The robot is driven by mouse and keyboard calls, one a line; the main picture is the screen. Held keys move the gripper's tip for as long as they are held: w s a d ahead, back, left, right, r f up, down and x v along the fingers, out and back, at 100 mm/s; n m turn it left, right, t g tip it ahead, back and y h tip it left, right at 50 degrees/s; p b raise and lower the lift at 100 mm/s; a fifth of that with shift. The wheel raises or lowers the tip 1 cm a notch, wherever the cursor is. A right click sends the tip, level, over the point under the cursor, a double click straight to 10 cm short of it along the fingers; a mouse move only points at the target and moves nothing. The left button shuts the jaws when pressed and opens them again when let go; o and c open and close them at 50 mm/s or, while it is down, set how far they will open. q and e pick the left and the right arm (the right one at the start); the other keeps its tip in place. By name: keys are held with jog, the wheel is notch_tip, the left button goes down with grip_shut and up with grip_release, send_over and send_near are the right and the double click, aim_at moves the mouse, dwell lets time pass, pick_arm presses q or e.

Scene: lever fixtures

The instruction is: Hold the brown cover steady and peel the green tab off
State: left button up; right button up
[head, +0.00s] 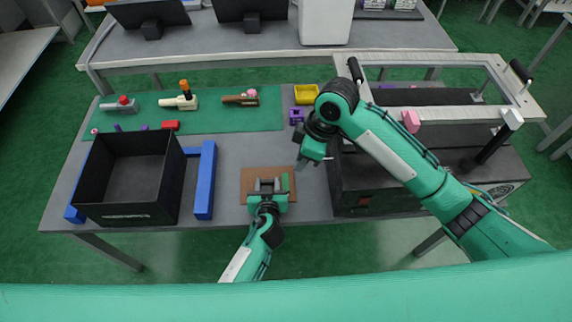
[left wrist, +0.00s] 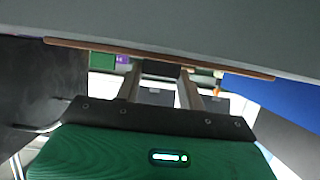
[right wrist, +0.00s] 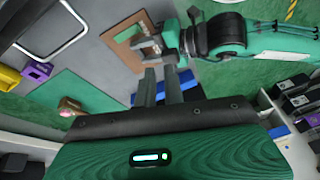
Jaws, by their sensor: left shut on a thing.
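The brown cover (head: 252,193) lies flat on the grey table, and its edge shows as a thin strip in the left wrist view (left wrist: 238,71). The green tab (head: 285,182) is an upright strip at the cover's right side; it also shows in the right wrist view (right wrist: 129,34). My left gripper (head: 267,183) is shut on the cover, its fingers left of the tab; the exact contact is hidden. My right gripper (head: 301,163) is above the table, behind and right of the tab, apart from it. Its fingers (right wrist: 161,69) have a narrow gap with nothing between them.
A black bin (head: 125,215) and blue blocks (head: 205,180) stand left. A large dark fixture with a light frame (head: 375,205) stands close on the right. A yellow tray (head: 306,94) and purple holder (head: 296,116) lie behind. Table around the cover's left side is clear.

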aim_at(286, 185)
jog(key=w+a+f+n+h, duration=0.1)
jog(key=f, duration=0.5)
jog(key=w+a+f+n+h, duration=0.1)
jog(key=f, duration=0.6)
jog(key=w+a+f+n+h, duration=0.1)
jog(key=f, duration=0.5)
jog(key=shift+a+f+h, duration=0.15)
jog(key=shift+a+h, duration=0.15)
grip_shut()
jog(key=shift+r+t, duration=0.3)
jog(key=shift+r, duration=0.45)
dwell(0.3)
jog(key=shift+r, duration=1.9)
